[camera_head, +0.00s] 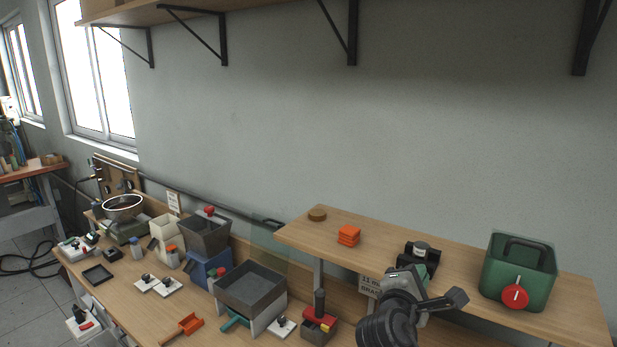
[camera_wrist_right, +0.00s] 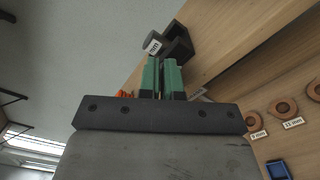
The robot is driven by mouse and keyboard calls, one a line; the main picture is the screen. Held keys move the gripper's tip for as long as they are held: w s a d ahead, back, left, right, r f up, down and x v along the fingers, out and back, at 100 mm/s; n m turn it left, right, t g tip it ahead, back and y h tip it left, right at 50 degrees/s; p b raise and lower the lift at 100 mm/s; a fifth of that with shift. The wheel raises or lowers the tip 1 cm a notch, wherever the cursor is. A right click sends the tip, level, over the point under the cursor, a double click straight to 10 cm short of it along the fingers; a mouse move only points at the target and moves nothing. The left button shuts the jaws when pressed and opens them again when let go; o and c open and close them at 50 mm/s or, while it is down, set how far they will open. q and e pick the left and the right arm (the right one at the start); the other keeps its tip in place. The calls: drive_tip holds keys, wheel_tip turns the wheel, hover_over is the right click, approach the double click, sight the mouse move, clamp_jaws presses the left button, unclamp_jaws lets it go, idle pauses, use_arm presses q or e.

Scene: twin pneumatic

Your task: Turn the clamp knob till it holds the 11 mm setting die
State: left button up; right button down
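My right gripper (camera_head: 432,268) reaches up over the front of the raised shelf, close to a black block-like fixture (camera_head: 420,252) with a grey-white top. In the right wrist view, my right gripper's green fingertips (camera_wrist_right: 162,68) are almost together, with a thin gap and nothing visible between them. Just past them is the black fixture (camera_wrist_right: 178,45) beside a dark cylinder (camera_wrist_right: 154,43) whose white label ends in "mm". I cannot make out the clamp knob or whether the fingers touch the fixture. Copper-coloured rings (camera_wrist_right: 285,107) lie below, near an "11 mm" label (camera_wrist_right: 293,123). My left gripper is out of view.
A green bin (camera_head: 518,270) with a red dial (camera_head: 515,296) stands at the shelf's right. Orange blocks (camera_head: 348,235) lie on its left. Bins and small devices crowd the lower bench (camera_head: 120,303).

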drive_tip(key=shift+d, duration=0.1)
idle(0.7)
drive_tip(key=shift+f, duration=0.1)
drive_tip(key=shift+d+f, duration=0.15)
drive_tip(key=shift+f, duration=0.65)
drive_tip(key=shift+s+d+r, duration=0.15)
drive_tip(key=shift+d, duration=0.1)
idle(0.4)
